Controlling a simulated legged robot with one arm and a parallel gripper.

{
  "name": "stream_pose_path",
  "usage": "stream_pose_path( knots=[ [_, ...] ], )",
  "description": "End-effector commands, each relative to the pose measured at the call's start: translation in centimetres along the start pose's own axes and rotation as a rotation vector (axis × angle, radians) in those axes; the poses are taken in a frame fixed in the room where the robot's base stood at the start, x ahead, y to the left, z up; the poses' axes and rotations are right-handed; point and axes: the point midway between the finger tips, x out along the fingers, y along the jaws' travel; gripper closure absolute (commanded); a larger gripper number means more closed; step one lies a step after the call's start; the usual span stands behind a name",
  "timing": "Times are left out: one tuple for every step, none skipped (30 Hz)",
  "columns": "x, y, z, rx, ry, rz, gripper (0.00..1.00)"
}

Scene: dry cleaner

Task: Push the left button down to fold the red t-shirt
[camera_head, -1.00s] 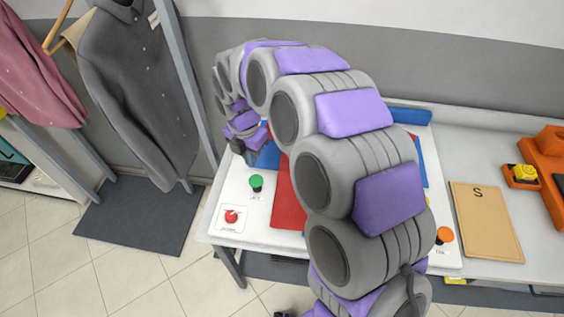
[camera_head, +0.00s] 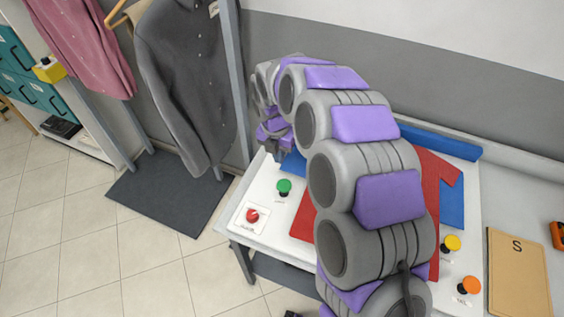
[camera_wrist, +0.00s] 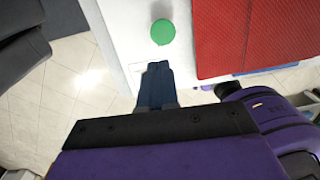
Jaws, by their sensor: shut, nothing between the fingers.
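The left button has a green cap (camera_head: 284,187) and stands on the white folding table (camera_head: 262,208) near its left edge. It also shows in the wrist view, round and green (camera_wrist: 162,32). The red t-shirt (camera_head: 302,222) lies flat on blue folding panels (camera_head: 452,208), partly hidden by my arm; its ribbed red cloth (camera_wrist: 232,38) shows in the wrist view. My gripper (camera_head: 277,150) is above the table's left side, behind the green button in the head view. In the wrist view its dark fingers (camera_wrist: 158,66) are together and empty, just below the button in the picture, apart from it.
A red knob (camera_head: 252,215) sits at the table's front left corner. Yellow (camera_head: 452,243) and orange (camera_head: 469,285) buttons are on the right. A tan "S" board (camera_head: 519,275) lies beyond them. A grey shirt (camera_head: 187,80) hangs at left; floor there is open.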

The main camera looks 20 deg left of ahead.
Motion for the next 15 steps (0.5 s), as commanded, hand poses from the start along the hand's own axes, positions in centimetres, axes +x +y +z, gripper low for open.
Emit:
stream_pose_path(
  knots=[
    [0.6,-0.1,0.0,0.001,0.002,-0.001,1.0],
    [1.0,-0.1,0.0,0.001,0.002,-0.001,1.0],
    [1.5,-0.2,0.0,0.001,0.002,0.0,1.0],
    [2.0,-0.2,0.0,0.001,0.002,0.0,1.0],
    [2.5,-0.4,0.0,0.001,0.003,0.0,1.0],
    [3.2,-0.5,-0.1,0.001,0.005,0.0,1.0],
    [3.7,-0.6,-0.1,0.001,0.006,0.0,1.0],
    [4.3,-0.7,-0.1,0.002,0.007,0.0,1.0],
    [5.1,-0.7,-0.1,0.002,0.006,0.002,1.0],
    [5.7,-0.6,-0.1,0.002,0.005,0.003,1.0],
    [6.3,-0.6,0.0,0.002,0.005,0.003,1.0],
    [7.1,-0.6,-0.1,0.002,0.005,0.002,1.0],
    [7.7,-0.6,-0.1,0.003,0.005,0.001,1.0],
    [8.3,-0.5,-0.1,0.002,0.005,0.0,1.0],
    [9.0,-0.4,-0.1,0.002,0.004,0.0,1.0]
  ],
)
